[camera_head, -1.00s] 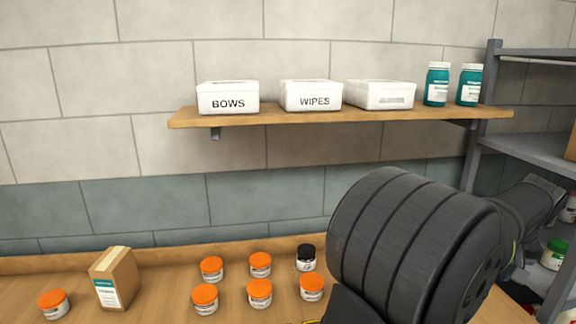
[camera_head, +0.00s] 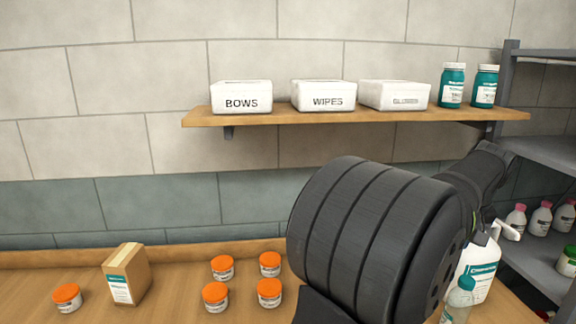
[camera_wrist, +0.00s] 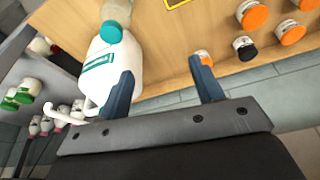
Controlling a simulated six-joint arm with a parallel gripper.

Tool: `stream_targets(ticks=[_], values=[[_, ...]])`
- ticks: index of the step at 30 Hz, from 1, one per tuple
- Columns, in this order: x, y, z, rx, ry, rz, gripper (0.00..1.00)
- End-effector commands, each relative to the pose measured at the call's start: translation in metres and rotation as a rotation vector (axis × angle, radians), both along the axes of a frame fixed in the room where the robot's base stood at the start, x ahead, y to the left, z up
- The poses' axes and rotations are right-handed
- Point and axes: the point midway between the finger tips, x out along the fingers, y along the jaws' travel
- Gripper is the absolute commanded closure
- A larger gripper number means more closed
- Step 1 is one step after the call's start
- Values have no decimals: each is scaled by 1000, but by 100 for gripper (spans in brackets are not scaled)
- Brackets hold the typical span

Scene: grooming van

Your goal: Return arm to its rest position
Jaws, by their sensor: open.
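My gripper (camera_wrist: 161,66) shows in the wrist view with its two blue-grey fingers spread apart and nothing between them but bare wooden counter. A white bottle with a teal label (camera_wrist: 105,68) is beside the left finger, close to it in the picture; I cannot tell if they touch. In the head view, my dark ribbed arm fills the lower middle and right, and my gripper is out of sight there. The arm hides part of the counter behind it.
Several orange-lidded jars (camera_head: 222,267) and a cardboard box (camera_head: 126,275) stand on the counter (camera_head: 180,285). A wooden wall shelf (camera_head: 300,114) holds white boxes and teal bottles. A grey rack (camera_head: 545,150) with bottles is at right. A black-lidded jar (camera_wrist: 244,48) shows in the wrist view.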

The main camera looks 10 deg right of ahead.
Motion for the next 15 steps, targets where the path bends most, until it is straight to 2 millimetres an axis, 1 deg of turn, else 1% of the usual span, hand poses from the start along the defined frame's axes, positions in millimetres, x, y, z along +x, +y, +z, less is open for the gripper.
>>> stream_targets(ticks=[1,3,15], values=[[8,8,2,0,0,18,40],[18,18,3,0,0,38,40],[69,79,13,0,-1,155,40]])
